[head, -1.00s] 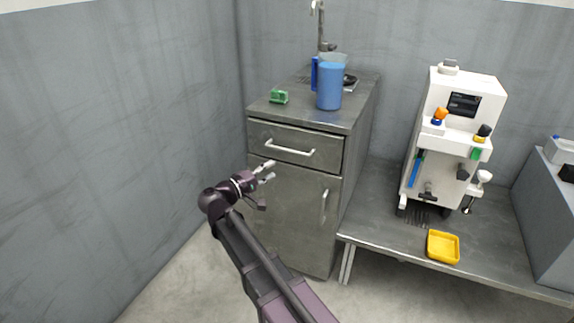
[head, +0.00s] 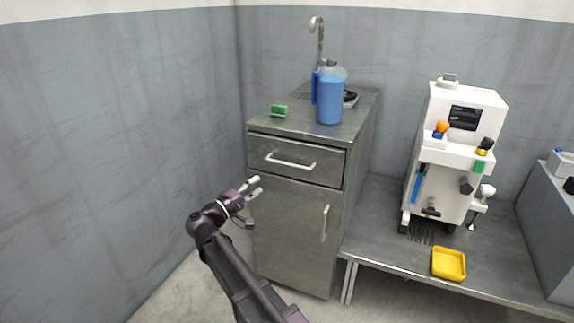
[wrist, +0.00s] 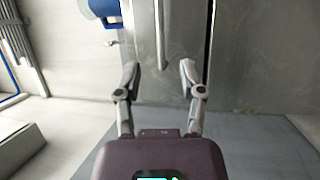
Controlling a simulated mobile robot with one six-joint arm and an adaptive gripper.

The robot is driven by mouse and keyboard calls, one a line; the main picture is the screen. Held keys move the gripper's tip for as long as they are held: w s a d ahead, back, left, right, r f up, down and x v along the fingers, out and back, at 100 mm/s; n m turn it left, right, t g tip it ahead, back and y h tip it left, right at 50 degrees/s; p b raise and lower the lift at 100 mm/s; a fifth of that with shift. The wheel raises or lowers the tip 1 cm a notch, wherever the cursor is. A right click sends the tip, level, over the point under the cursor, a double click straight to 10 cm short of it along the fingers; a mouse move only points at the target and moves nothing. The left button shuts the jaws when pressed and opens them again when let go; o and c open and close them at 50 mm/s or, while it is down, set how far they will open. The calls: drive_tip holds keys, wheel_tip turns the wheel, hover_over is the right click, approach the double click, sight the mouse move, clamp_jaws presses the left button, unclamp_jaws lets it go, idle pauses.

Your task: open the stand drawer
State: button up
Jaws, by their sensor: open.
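The stand is a grey metal cabinet with a drawer (head: 296,159) at the top and a door (head: 290,235) below. The drawer is shut, with a silver bar handle (head: 290,163) across its front. My gripper (head: 255,186) is open and empty, in front of the stand's left side, lower than the handle in the head view. In the wrist view, my gripper (wrist: 159,72) has its fingers spread, and a silver bar handle (wrist: 159,40) lies between and beyond the fingertips. I see no contact with the handle.
A blue pitcher (head: 329,98), a green block (head: 279,111) and a sink tap (head: 318,42) are on the stand top. To the right, a low metal bench (head: 385,250) bears a white machine (head: 458,150) and a yellow tray (head: 448,264). A wall is close on the left.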

sight(287, 164)
drive_tip(key=p+x, duration=0.2)
drive_tip(key=x, duration=1.1)
drive_tip(key=shift+r, duration=0.1)
clamp_jaws()
